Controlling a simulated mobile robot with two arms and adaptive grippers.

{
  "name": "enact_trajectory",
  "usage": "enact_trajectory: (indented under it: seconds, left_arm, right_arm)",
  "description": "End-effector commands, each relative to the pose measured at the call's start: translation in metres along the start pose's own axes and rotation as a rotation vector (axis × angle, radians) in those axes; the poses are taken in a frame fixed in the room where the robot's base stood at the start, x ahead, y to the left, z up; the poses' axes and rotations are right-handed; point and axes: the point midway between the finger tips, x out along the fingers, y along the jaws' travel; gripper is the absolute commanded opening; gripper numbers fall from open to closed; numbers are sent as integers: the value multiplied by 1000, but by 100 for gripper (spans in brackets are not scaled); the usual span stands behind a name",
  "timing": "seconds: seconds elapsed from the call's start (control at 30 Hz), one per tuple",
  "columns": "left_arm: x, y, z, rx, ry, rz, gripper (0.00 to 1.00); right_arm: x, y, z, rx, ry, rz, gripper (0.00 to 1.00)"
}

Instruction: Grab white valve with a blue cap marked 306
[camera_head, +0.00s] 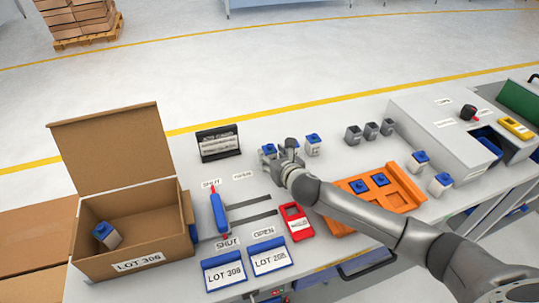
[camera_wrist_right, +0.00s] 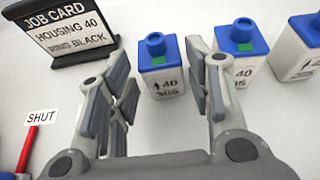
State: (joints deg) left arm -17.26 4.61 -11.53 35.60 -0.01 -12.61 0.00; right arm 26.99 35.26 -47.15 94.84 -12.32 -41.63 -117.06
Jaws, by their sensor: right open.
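My right gripper (camera_head: 281,156) is open over the table, pointing at a row of white valves with blue caps. In the right wrist view, one white valve with a blue cap (camera_wrist_right: 161,70) stands upright between the spread fingers, beyond their tips; it is marked 40 above a smaller number that looks like 306. A second such valve (camera_wrist_right: 240,65) is partly hidden behind the right finger. A third (camera_wrist_right: 303,45) stands at the right edge. In the head view, a valve (camera_head: 313,145) stands right of the gripper and another (camera_head: 268,151) at its left. My left gripper is not in view.
A job card stand (camera_head: 219,143) is behind left of the gripper. An open cardboard box marked LOT 306 (camera_head: 137,264) holds a valve. An orange tray (camera_head: 397,198) and red device (camera_head: 296,221) lie near my right arm. Grey blocks (camera_head: 371,131) stand behind right.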

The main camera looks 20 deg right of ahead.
Motion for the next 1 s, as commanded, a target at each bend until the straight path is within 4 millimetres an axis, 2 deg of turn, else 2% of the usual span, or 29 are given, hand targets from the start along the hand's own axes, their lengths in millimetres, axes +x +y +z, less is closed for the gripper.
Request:
enact_trajectory:
  seconds: [0.3, 0.67, 0.93, 1.0]
  left_arm:
    - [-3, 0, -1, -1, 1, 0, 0]
    - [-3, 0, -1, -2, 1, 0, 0]
    - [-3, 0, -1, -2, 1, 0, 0]
    - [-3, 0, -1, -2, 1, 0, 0]
  right_arm:
    - [33, -1, -1, 0, -1, 0, 46]
    - [38, -1, -1, 0, 0, 1, 46]
    - [38, -1, -1, 0, 0, 1, 12]
    - [38, -1, -1, 0, -1, 1, 10]
